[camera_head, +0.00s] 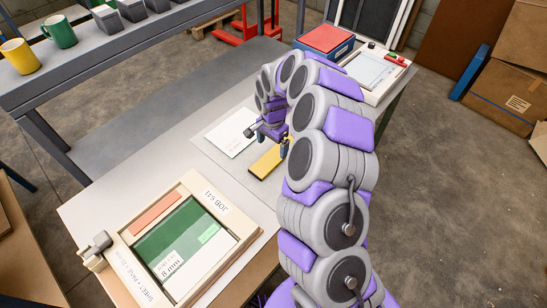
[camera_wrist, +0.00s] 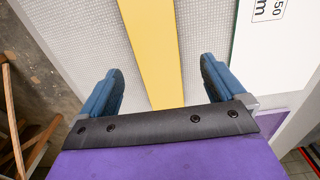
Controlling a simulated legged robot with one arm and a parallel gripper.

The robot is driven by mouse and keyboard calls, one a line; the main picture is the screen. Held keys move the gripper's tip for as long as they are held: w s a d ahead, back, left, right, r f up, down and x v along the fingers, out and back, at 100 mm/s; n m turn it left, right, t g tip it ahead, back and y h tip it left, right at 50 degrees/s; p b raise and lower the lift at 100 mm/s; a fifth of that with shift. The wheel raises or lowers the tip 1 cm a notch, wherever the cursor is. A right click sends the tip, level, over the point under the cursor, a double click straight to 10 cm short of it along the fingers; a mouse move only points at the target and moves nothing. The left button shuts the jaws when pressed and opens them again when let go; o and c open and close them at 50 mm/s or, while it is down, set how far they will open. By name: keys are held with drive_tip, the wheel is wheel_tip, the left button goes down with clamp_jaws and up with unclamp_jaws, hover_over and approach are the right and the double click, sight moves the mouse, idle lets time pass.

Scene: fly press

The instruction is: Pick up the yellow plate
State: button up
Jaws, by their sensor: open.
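The yellow plate (camera_head: 266,163) lies flat on the grey table, beside a white sheet, in the head view. In the wrist view the yellow plate (camera_wrist: 157,50) runs lengthwise between my two fingers. My gripper (camera_head: 270,138) is open above the plate, and its near finger overlaps the plate's edge in the head view. In the wrist view both blue fingers of my gripper (camera_wrist: 160,90) are spread wide, one on each side of the plate, with nothing held. Part of the plate is hidden by my gripper.
A framed tray (camera_head: 130,238) with a green sheet lies at the table's front left. A white sheet (camera_head: 231,132) lies left of the plate. A red-topped blue box (camera_head: 325,40) and another framed tray (camera_head: 375,72) stand at the back right. A shelf with mugs (camera_head: 60,31) is behind.

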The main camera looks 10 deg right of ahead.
sight(275, 154)
drive_tip(key=shift+d+f, duration=0.4)
drive_tip(key=shift+f, duration=0.05)
drive_tip(key=f, duration=0.1)
drive_tip(key=f+b, duration=0.1)
drive_tip(key=f, duration=0.1)
drive_tip(key=shift+w+d+f+b, duration=0.15)
drive_tip(key=shift+d+f+b, duration=0.1)
drive_tip(key=shift+d+b, duration=0.1)
drive_tip(key=shift+a+f, duration=0.2)
drive_tip(key=shift+f, duration=0.25)
drive_tip(key=shift+a, duration=0.1)
drive_tip(key=shift+r, duration=0.1)
drive_tip(key=shift+c, duration=0.3)
drive_tip(key=shift+d, duration=0.2)
drive_tip(key=c, duration=0.6)
drive_tip(key=shift+a, duration=0.1)
drive_tip(key=c, duration=0.6)
